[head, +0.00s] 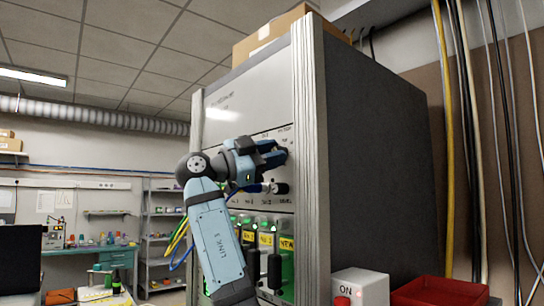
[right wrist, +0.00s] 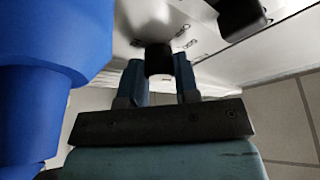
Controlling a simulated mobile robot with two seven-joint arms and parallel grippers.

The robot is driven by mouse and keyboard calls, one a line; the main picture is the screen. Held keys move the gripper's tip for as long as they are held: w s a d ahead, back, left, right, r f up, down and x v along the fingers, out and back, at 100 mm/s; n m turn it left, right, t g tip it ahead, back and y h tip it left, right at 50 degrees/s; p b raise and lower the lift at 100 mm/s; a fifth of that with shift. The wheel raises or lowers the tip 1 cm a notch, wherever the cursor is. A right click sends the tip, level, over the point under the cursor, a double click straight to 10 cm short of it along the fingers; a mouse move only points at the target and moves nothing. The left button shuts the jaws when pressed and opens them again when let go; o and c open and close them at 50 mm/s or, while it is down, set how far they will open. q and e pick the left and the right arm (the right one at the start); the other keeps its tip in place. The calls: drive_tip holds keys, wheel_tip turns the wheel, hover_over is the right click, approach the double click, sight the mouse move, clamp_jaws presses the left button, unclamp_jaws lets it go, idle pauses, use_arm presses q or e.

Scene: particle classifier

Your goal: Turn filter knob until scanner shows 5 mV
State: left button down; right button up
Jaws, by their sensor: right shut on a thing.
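My right gripper (head: 278,153) is at the upper right of the front panel of a tall rack cabinet (head: 250,105). In the right wrist view its two blue fingers (right wrist: 160,75) stand on either side of a short black knob (right wrist: 158,60) on the pale panel. They are shut on this knob, which the gripper largely hides in the head view. The small labels around it are too blurred to read. I cannot make out a scanner reading. My left gripper is in neither view.
Another black knob (head: 281,188) sticks out just below the gripper. A large blue cylindrical part (right wrist: 50,60) fills the left of the wrist view. Green-lit modules with yellow labels (head: 266,239) sit lower on the rack. A white ON box (head: 362,286) and red tray (head: 440,291) stand at right.

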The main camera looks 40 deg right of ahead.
idle(0.3)
drive_tip(key=o, duration=0.9)
drive_tip(key=shift+a, duration=0.1)
drive_tip(key=b+v, duration=0.1)
drive_tip(key=v, duration=1.2)
drive_tip(key=shift+a, duration=0.25)
drive_tip(key=shift+w+f, duration=0.1)
drive_tip(key=shift+f, duration=0.05)
